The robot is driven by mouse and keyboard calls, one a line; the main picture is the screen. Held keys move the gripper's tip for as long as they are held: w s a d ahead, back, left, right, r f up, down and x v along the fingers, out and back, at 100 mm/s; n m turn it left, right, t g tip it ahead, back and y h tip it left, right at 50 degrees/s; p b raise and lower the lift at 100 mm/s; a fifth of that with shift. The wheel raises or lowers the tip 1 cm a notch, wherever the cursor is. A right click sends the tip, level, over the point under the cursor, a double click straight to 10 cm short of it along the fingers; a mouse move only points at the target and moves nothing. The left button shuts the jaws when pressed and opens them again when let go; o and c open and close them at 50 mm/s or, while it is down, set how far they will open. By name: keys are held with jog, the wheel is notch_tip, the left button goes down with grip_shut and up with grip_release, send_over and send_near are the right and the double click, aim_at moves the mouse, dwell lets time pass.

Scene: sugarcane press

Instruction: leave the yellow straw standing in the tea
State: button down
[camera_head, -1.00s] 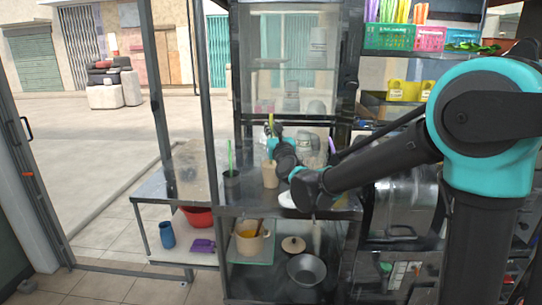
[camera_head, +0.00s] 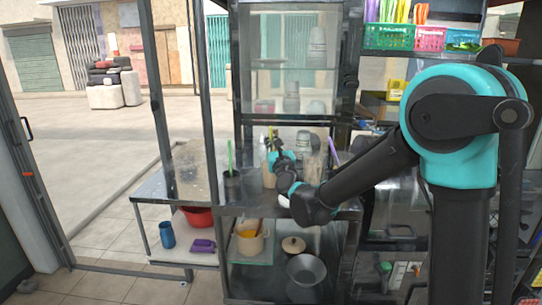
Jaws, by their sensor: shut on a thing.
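The yellow straw (camera_head: 271,131) is small in the head view and stands close to upright, its top showing just above my gripper (camera_head: 272,148). My gripper is small and partly hidden by its own wrist, and it is shut on the straw. A beige cup (camera_head: 268,179) stands on the metal counter right below my gripper. The straw's lower end is hidden, so I cannot tell whether it is inside the cup. The tea itself cannot be made out.
A dark cup (camera_head: 231,186) with a green straw (camera_head: 230,155) stands to the left on the counter. A purple straw (camera_head: 334,146) and glassware are to the right. A glass-fronted cabinet (camera_head: 290,70) rises behind. A metal side table (camera_head: 160,187) is at left.

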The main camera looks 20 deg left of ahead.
jog(key=shift+f, duration=0.6)
jog(key=c, duration=1.6)
grip_release()
jog(key=shift+r, duration=3.5)
jog(key=shift+s, duration=0.1)
